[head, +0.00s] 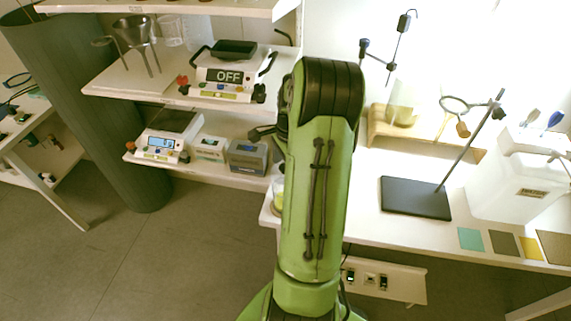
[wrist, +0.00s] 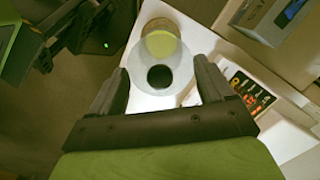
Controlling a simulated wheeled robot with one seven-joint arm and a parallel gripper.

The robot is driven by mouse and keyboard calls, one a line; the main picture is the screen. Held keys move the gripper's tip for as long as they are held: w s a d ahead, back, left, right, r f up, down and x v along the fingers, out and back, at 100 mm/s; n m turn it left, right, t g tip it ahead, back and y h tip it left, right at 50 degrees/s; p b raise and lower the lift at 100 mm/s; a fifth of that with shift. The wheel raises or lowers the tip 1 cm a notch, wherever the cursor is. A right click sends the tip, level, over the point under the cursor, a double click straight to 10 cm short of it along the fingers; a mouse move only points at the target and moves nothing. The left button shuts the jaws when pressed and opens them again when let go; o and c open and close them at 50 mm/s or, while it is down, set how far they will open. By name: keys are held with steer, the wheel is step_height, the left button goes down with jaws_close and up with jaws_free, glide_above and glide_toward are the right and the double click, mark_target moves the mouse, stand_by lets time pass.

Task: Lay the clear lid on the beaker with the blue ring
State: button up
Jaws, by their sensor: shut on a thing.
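In the wrist view my gripper (wrist: 160,69) is shut on the clear lid (wrist: 138,77), a see-through disc with a dark round knob between the two fingers. Beyond the lid is a beaker (wrist: 160,25) with yellow contents, partly overlapped by the lid in the picture. I cannot tell whether lid and beaker touch. In the head view a glass with yellow-green contents (head: 278,194) shows at the table's left edge, partly hidden by my arm. The lid is hidden there. No blue ring can be made out in either view.
A white bench (head: 360,225) holds a stand with a black base (head: 415,198), a white canister (head: 515,185) and coloured squares. Shelves at left carry scales (head: 225,75) and small boxes (head: 247,155). In the wrist view a box (wrist: 275,20) and a device with buttons (wrist: 250,92) lie at right.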

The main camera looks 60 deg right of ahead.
step_height(320, 180, down, 6)
steer(key=b, duration=0.4)
steer(key=shift+b, duration=0.4)
steer(key=o, duration=0.8)
steer(key=r+p, duration=0.1)
steer(key=r, duration=0.4)
steer(key=d+r+p, duration=0.1)
steer(key=r+p, duration=0.1)
steer(key=r, duration=0.3)
steer(key=s+r+p, duration=0.1)
steer(key=r+p, duration=0.1)
steer(key=r, duration=0.3)
steer(key=shift+d+r, duration=0.3)
steer(key=shift+d, duration=0.05)
